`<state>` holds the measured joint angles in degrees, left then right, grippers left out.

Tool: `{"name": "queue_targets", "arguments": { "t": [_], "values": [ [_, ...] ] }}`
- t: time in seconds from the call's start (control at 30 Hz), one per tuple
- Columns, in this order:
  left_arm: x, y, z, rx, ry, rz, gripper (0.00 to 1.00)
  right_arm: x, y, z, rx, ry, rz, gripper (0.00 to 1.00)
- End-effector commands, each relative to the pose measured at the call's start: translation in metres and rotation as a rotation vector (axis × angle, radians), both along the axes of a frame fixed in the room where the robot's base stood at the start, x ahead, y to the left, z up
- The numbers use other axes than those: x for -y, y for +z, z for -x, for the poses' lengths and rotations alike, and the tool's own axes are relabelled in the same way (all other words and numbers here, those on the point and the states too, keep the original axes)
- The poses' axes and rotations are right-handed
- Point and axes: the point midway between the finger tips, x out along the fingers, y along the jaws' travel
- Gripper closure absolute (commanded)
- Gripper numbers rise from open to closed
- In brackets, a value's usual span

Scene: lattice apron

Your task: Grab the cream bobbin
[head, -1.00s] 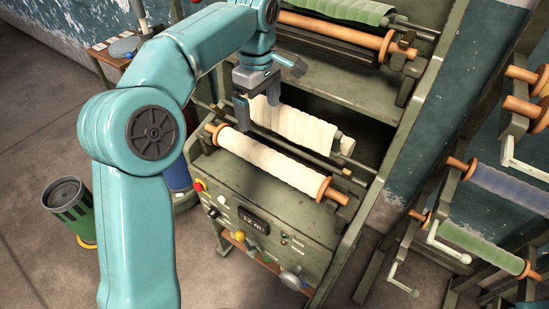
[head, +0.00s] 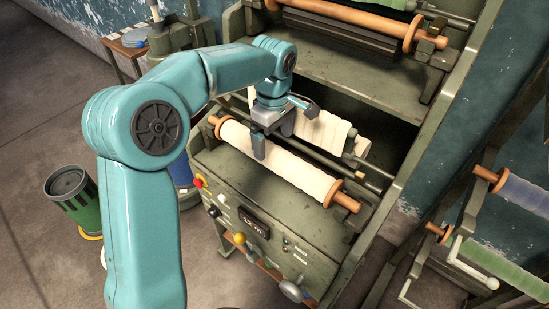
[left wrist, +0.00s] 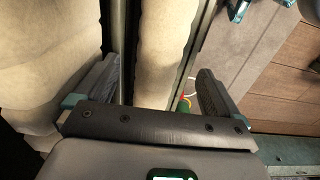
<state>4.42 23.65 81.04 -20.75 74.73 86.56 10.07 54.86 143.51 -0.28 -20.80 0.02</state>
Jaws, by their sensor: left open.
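The cream bobbin (head: 300,172) lies across the front of the green machine, with orange-brown wooden ends. In the left wrist view the cream bobbin (left wrist: 162,45) runs between the two fingers. My left gripper (head: 272,143) is over its middle-left part, open, with one finger on the near side. The far finger is mostly hidden in the head view. The left gripper (left wrist: 155,88) shows a gap between each finger and the cream roll. My right gripper is not in view.
A second cream roll (head: 325,128) lies close behind, beside the far finger. Thin metal rods run between the rolls. The machine's control panel (head: 250,222) faces front with knobs. A rack with a purple roll (head: 525,195) stands at right; a green bin (head: 75,200) stands at left.

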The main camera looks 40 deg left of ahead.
Motion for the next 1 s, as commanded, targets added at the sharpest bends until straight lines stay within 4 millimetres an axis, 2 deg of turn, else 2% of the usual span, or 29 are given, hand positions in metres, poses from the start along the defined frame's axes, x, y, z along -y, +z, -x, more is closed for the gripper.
{"name": "queue_targets", "arguments": {
  "t": [0.17, 0.4, 0.7, 0.93, 1.0],
  "values": [
    [0.000, -0.015, 0.000, -0.003, -0.001, 0.000, 0.04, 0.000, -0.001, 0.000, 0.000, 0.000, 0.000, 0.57],
    [0.001, -0.051, -0.002, -0.001, -0.001, 0.000, 0.04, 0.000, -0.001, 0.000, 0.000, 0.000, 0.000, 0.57],
    [0.001, -0.057, -0.002, 0.001, -0.001, 0.000, 0.04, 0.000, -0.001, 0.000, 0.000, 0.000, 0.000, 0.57],
    [0.001, -0.057, -0.002, 0.001, -0.001, 0.000, 0.78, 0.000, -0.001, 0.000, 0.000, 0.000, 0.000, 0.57],
    [0.001, -0.056, -0.003, 0.003, 0.000, 0.000, 0.82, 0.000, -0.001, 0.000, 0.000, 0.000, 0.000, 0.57]
  ]
}}
